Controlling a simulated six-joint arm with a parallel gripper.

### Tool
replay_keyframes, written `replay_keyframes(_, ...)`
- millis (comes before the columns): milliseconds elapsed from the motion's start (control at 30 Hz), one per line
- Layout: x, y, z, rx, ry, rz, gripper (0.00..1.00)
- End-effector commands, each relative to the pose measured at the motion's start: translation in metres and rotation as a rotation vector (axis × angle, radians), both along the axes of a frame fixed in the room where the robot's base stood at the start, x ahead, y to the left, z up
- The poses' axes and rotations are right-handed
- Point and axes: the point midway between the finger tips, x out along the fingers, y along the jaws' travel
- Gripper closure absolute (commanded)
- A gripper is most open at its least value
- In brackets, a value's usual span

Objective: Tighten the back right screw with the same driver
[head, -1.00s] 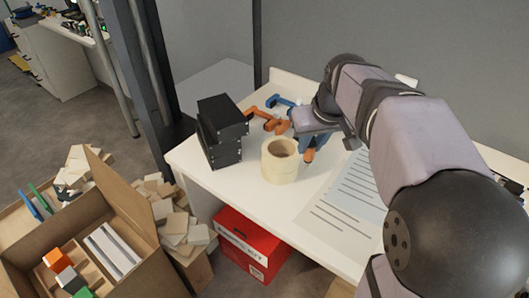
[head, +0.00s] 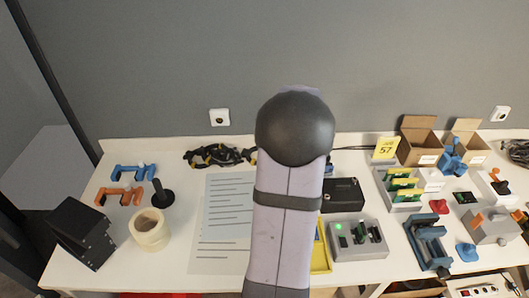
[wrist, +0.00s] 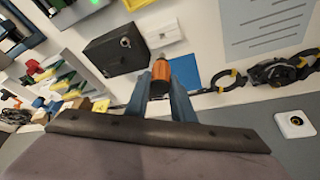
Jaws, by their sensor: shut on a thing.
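My gripper (wrist: 160,98) shows in the wrist view with its blue fingers shut on the orange-handled driver (wrist: 160,76). The driver's short metal tip points away from the fingers, above the table. A black box (wrist: 112,53) with a round metal fitting on top lies left of the tip, and it also shows in the head view (head: 343,194), right of my arm. A small white block (wrist: 163,31) lies beyond the tip. In the head view my arm hides the gripper and driver. I cannot make out the back right screw.
A printed sheet (head: 222,225) lies left of my arm, with a cable coil (head: 213,156) behind it. A grey unit with a green light (head: 357,242) and a yellow tray (head: 321,250) stand right.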

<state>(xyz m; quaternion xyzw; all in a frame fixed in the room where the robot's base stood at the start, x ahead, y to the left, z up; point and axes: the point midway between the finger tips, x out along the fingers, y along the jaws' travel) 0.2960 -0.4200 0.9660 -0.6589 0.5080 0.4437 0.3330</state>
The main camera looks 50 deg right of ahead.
Motion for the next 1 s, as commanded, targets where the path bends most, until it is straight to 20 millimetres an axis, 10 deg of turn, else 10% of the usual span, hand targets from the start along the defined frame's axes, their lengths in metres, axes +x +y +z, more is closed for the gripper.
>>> replay_keyframes(333, -0.071, -0.041, 0.005, -0.001, -0.009, -0.253, 1.0)
replay_keyframes(1000, -0.078, -0.044, -0.018, -0.001, -0.011, -0.28, 1.0)
